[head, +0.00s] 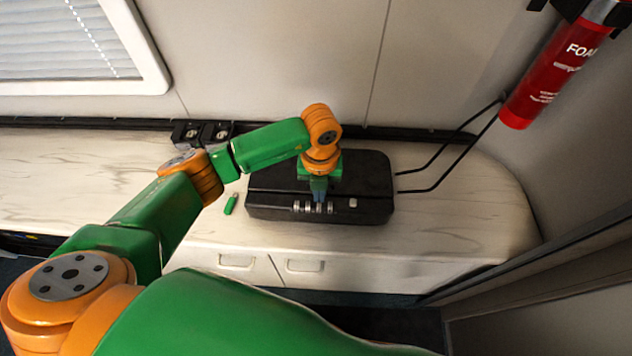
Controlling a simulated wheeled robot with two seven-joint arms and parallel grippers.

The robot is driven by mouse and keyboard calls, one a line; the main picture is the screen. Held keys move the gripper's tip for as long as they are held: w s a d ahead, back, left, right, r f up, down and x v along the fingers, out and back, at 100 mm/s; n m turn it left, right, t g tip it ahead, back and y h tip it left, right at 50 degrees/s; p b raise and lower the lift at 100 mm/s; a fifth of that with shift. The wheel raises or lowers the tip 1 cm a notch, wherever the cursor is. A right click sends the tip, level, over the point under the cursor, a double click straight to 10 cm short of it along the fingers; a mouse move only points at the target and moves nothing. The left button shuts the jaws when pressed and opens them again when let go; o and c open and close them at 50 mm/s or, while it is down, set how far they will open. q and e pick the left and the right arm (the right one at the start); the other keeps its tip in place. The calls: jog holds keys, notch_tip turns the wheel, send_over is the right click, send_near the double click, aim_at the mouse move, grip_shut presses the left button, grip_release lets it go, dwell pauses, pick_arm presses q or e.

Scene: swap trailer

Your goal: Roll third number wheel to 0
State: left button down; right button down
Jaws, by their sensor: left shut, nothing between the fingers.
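A black case (368,178) lies on the pale marbled counter. On its near side is a row of several small silver number wheels (308,208), with a separate silver button (353,203) to their right. The digits are too small to read. My left gripper (319,199) points down over the case, shut and empty, with its fingertips at the middle of the wheel row. I cannot tell whether the tips touch a wheel, and they hide part of the row. My right gripper is not in view.
A small green object (231,204) lies on the counter left of the case. A black wire-like bracket (450,160) is right of the case, and a red foam extinguisher (555,75) hangs at upper right. The counter's right end (470,215) is clear.

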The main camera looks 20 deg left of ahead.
pick_arm(q)
jog(key=shift+f+b, duration=0.7)
jog(key=shift+f, duration=0.1)
jog(key=shift+s+d+r+p, duration=0.1)
jog(key=shift+s+d+p, duration=0.05)
jog(key=shift+s+p, duration=0.45)
dwell(0.4)
jog(key=shift+r+p, duration=0.35)
jog(key=shift+r, duration=0.1)
dwell(0.3)
jog(key=shift+w+f+b, duration=0.15)
jog(key=shift+w+b, duration=0.25)
jog(key=shift+b, duration=0.1)
jog(key=shift+w, duration=0.15)
